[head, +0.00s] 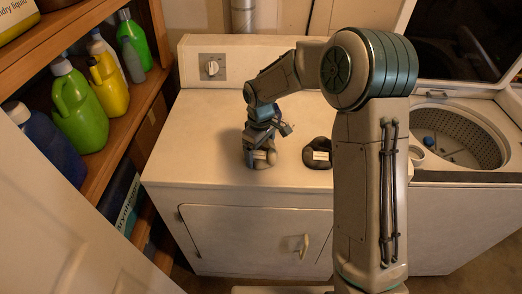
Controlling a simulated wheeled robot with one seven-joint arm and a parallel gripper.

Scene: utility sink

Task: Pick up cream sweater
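I cannot make out anything that is clearly a cream sweater in the head view. My gripper (262,158) points down at the top of the white dryer (205,130), left of its middle. A small greyish shape with a pale patch shows at the fingertips; I cannot tell whether it is part of my gripper or a separate thing. The fingers are too small to show whether they are open or shut. A dark rounded object (318,153) with a pale patch lies to the right of my gripper, partly hidden behind my arm.
An open washer with a perforated drum (455,135) stands at the right; a small blue thing (429,141) is in it. A wooden shelf (125,115) at the left holds green (78,105) and yellow (108,85) bottles. The dryer top's left part is clear.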

